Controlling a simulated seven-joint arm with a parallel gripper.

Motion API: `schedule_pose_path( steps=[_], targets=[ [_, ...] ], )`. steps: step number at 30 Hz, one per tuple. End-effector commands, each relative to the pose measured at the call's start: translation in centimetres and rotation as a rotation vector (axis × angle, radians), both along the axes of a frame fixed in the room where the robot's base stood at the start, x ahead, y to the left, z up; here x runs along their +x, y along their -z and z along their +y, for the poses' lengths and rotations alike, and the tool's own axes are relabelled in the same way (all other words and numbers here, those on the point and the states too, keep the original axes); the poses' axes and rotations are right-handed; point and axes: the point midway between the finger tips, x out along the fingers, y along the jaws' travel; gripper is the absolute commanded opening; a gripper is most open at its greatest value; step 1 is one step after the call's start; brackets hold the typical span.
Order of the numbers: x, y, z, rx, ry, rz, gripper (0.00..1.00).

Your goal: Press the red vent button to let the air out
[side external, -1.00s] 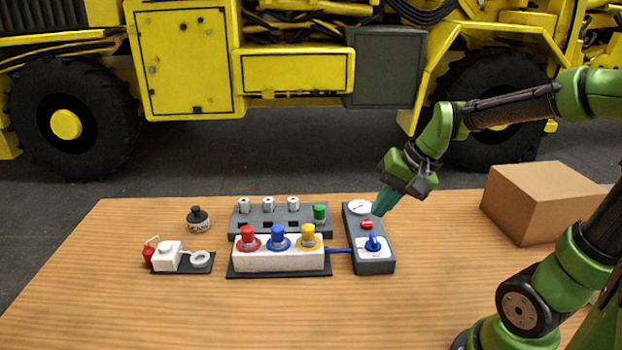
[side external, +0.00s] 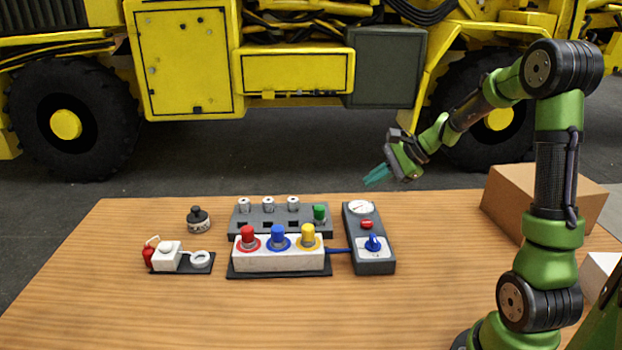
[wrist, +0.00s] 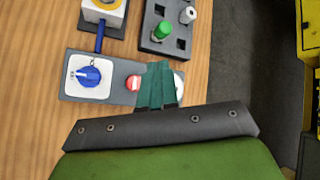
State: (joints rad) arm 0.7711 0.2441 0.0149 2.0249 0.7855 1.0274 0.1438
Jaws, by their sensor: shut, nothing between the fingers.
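The red vent button (side external: 366,224) sits on a grey control box (side external: 375,266), between a white round gauge (side external: 360,208) and a blue knob (side external: 373,243) on a white plate. My gripper (side external: 374,178) is shut and empty, in the air above and behind the box, apart from the button. In the wrist view the teal fingers (wrist: 157,85) are together. They cover much of the gauge, and the red button (wrist: 133,82) shows just left of them. I cannot read the gauge.
A white block (side external: 285,260) with red, blue and yellow caps joins the box by a blue hose. A grey rack (side external: 240,222) stands behind it. Small items (side external: 168,256) lie at left. A cardboard box (side external: 520,200) stands at right.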

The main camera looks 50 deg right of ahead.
Motion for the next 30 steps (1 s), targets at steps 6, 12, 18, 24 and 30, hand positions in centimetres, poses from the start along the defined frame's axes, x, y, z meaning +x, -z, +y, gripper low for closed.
schedule_pose_path(
  steps=[6,12,18,24,30],
  targets=[
    [0.0,0.9,0.1,0.003,-0.001,0.002,0.00],
    [-0.1,3.6,0.0,0.002,0.000,0.004,0.00],
    [-0.1,6.4,0.0,0.002,-0.001,0.004,0.00],
    [0.0,8.2,0.0,0.001,-0.002,0.001,0.00],
    [0.0,8.8,0.0,-0.002,-0.002,0.001,0.00]
  ],
)
